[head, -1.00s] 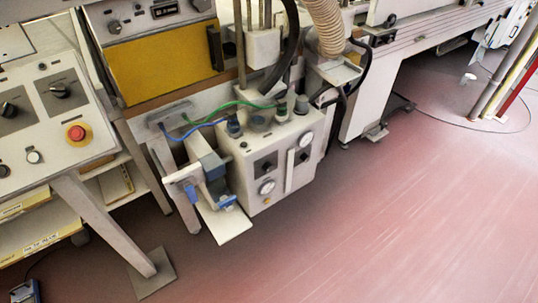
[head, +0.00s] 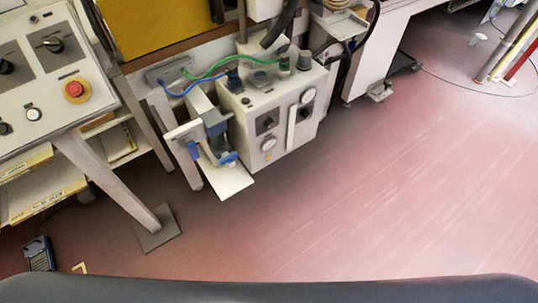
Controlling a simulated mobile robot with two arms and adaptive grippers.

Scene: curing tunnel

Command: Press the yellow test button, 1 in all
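A small yellow spot (head: 267,157), perhaps the yellow test button, shows low on the front of a grey box-shaped machine (head: 285,145). It is too small to tell for certain. The front also carries round gauges and black knobs, and hoses run in at its top. Neither of my grippers is in view.
A control panel (head: 50,108) at the left has a red mushroom button (head: 74,90) on a yellow ring, a white button (head: 34,114) and black knobs. A white plate (head: 226,181) juts out low by the machine. A foot pedal (head: 39,254) lies lower left. The reddish floor (head: 360,205) is clear.

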